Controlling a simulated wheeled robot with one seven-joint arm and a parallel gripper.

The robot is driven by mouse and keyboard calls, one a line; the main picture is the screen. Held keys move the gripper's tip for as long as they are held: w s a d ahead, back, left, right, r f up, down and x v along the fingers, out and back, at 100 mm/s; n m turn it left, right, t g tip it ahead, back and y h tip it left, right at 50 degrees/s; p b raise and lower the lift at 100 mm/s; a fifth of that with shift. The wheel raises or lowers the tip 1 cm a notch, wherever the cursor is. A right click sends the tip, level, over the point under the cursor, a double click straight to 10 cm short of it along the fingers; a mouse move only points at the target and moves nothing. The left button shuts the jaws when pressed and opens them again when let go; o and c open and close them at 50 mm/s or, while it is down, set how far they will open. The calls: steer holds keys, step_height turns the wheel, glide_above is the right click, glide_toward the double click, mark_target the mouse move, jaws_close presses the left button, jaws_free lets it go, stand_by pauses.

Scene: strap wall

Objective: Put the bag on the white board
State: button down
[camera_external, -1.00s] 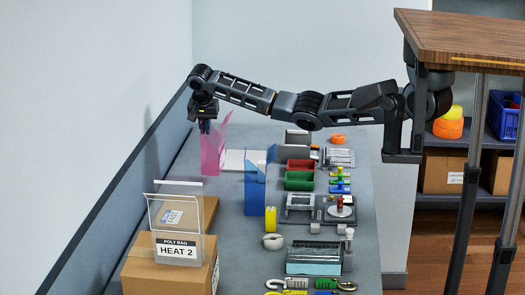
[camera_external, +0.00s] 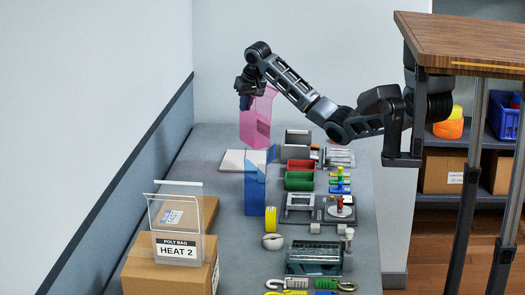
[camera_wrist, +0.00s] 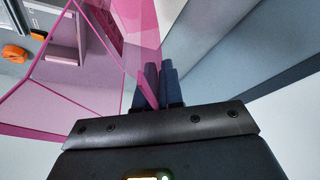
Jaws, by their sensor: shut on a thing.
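A translucent pink bag (camera_external: 256,119) hangs in the air from my gripper (camera_external: 245,103), which is shut on its upper left edge. In the wrist view the bag's pink wall (camera_wrist: 92,75) runs into the closed fingers of my gripper (camera_wrist: 152,88). The white board (camera_external: 236,160) lies flat on the grey table, below and slightly left of the bag. The bag is apart from the board. A blue translucent bag (camera_external: 255,190) stands on the table in front of the board and hides part of its right side.
A cardboard box (camera_external: 165,268) with a clear holder labelled "HEAT 2" (camera_external: 178,252) stands front left. A wall bounds the left; the table's back left is clear.

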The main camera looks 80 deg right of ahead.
steer(key=s+d+r+n+t+y, duration=0.1)
steer(key=s+d+n+t+y, duration=0.15)
steer(key=s+d+n, duration=0.55)
steer(key=n+y+p, duration=0.1)
steer(key=n+p, duration=0.1)
steer(key=n, duration=0.1)
glide_above(245, 133)
steer(key=shift+g, duration=0.35)
steer(key=f, duration=0.6)
steer(key=shift+s+d+f, duration=0.15)
steer(key=shift+s+d, duration=0.1)
steer(key=shift+d, duration=0.15)
steer(key=shift+f+p, duration=0.4)
steer(key=shift+f, duration=1.8)
steer(key=c, duration=1.3)
jaws_free()
steer(key=b+v, duration=0.1)
steer(key=v, duration=1.1)
steer(key=shift+w, duration=0.1)
